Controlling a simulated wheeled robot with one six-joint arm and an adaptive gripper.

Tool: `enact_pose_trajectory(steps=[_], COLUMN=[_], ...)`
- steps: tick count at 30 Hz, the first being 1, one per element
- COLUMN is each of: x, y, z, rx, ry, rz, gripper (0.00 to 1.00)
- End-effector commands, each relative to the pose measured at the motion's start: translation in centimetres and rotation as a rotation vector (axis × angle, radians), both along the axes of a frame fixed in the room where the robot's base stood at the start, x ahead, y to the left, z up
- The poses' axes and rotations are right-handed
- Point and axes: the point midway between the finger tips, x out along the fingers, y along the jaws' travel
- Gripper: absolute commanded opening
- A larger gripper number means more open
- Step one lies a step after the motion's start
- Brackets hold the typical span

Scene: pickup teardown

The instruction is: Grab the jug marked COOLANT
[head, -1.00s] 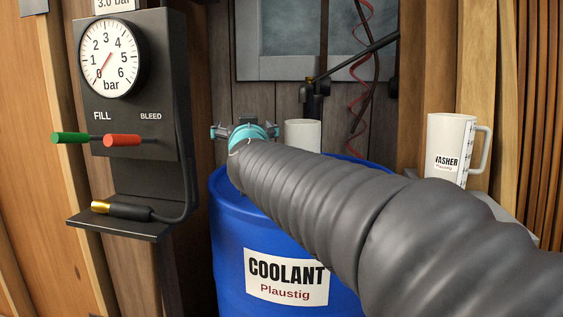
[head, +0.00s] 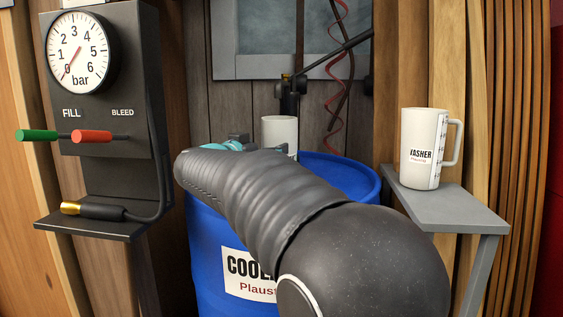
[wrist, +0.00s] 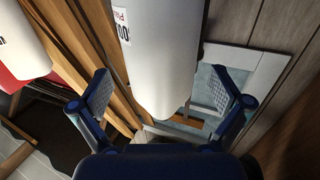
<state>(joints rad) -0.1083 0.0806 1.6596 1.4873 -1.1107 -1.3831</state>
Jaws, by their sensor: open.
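A white jug (head: 279,132) stands at the blue drum in the head view, its lower part hidden by my arm. In the wrist view a white jug (wrist: 165,50) fills the space between my fingers. Its label (wrist: 122,28) is cut off, with only "OO" and some red letters readable. My gripper (wrist: 160,88) is open, one blue finger on each side of this jug; I cannot tell whether either touches it. In the head view my gripper is mostly hidden behind my arm.
The blue drum (head: 207,245) carries a partly covered COOLANT label. A second white jug marked WASHER (head: 415,135) stands on a grey shelf (head: 450,207) at right. A gauge panel (head: 110,60) with a lower ledge (head: 90,228) stands at left. A red coiled hose hangs behind.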

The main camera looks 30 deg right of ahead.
Motion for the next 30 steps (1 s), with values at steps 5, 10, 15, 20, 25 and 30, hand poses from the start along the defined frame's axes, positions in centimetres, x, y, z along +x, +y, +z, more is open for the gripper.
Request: enact_pose_trajectory(steps=[5,10,15,20,25,30], x=[0.3,0.9,2.1,3.4,4.0,4.1], y=[-0.7,-1.4,-3.3,-5.3,-6.3,-6.3], z=[-1.5,-1.4,-1.5,-1.4,-1.3,-1.4], rx=[0.0,0.0,0.0,-0.001,-0.001,-0.001], ry=[-0.001,-0.001,-0.001,-0.001,-0.002,-0.002], rz=[-0.002,0.0,-0.003,-0.002,0.0,0.001], gripper=[1.0,1.0,1.0,1.0,1.0,1.0])
